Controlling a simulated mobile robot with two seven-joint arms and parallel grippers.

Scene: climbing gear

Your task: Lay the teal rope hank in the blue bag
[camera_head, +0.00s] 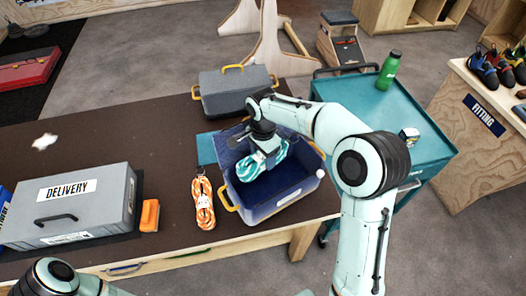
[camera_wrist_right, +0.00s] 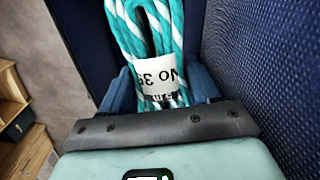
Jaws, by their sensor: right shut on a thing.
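The teal and white rope hank (camera_head: 252,168) is inside the open blue bag (camera_head: 285,203), which has yellow handles and stands on the dark table. My right gripper (camera_head: 265,152) reaches down into the bag and is shut on the hank. In the right wrist view the hank (camera_wrist_right: 130,25) is gripped at its white label band (camera_wrist_right: 155,78), with blue bag walls close around it. Whether the hank touches the bag floor I cannot tell. Of my left arm only a part shows at the lower left; its gripper is out of view.
An orange rope hank (camera_head: 203,203) lies just left of the bag. A grey case marked DELIVERY (camera_head: 100,208) and an orange box (camera_head: 149,215) are further left. A grey case (camera_head: 232,93) stands behind the bag. A teal cart (camera_head: 375,115) with a green bottle (camera_head: 388,71) is at right.

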